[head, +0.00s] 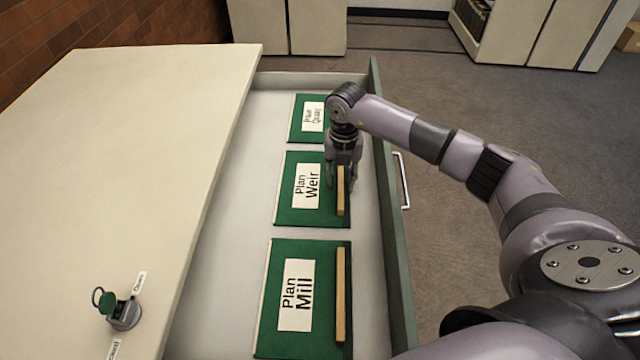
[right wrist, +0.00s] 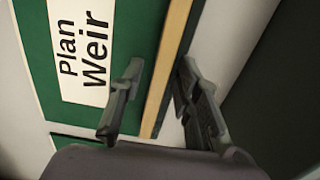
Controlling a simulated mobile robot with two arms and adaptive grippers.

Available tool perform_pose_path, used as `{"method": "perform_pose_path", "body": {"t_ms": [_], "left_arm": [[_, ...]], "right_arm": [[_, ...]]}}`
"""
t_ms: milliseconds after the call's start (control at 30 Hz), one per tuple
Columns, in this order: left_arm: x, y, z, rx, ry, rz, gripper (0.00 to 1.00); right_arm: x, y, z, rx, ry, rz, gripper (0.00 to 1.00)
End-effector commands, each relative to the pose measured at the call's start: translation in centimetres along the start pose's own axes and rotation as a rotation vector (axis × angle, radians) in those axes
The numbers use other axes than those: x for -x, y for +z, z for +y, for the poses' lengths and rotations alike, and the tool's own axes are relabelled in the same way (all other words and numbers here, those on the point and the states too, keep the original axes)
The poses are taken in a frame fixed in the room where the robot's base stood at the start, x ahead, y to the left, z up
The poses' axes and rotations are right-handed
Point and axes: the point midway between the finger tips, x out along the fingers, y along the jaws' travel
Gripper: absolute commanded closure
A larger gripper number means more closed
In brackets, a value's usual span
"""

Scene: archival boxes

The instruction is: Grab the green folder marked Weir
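The green folder marked "Plan Weir" (head: 290,205) lies flat in the open drawer, in the middle of a row of three. A wooden strip (head: 341,200) runs along its right edge. My right gripper (head: 342,184) points down over the upper part of that strip. In the right wrist view its open fingers (right wrist: 162,88) are on either side of the wooden strip (right wrist: 172,50), with a gap to the left finger. The folder's label (right wrist: 84,55) shows left of the fingers. Contact with the folder cannot be told. My left gripper is not in view.
The "Plan Mill" folder (head: 270,310) lies nearer and the "Plan Quarry" folder (head: 298,120) farther in the drawer. The drawer's green front (head: 390,230) with a handle (head: 402,182) stands close right of my gripper. The cabinet top (head: 130,170) carries a lock with a key (head: 122,310).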

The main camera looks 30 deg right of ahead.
Motion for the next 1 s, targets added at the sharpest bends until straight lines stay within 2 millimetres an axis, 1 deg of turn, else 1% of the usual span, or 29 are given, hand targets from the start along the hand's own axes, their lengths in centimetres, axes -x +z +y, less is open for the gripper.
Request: {"method": "perform_pose_path", "body": {"t_ms": [33,67,400,1000], "left_arm": [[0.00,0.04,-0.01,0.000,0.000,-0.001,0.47],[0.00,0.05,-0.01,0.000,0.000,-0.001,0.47],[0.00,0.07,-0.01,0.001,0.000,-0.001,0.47],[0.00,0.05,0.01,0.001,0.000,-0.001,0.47]], "right_arm": [[0.02,0.01,-0.01,0.000,0.000,0.000,0.75],[0.03,0.01,-0.01,0.000,0.000,0.000,0.77],[0.05,0.01,-0.01,0.000,0.000,0.000,0.99],[0.29,0.06,0.02,0.000,0.001,-0.001,1.00]]}}
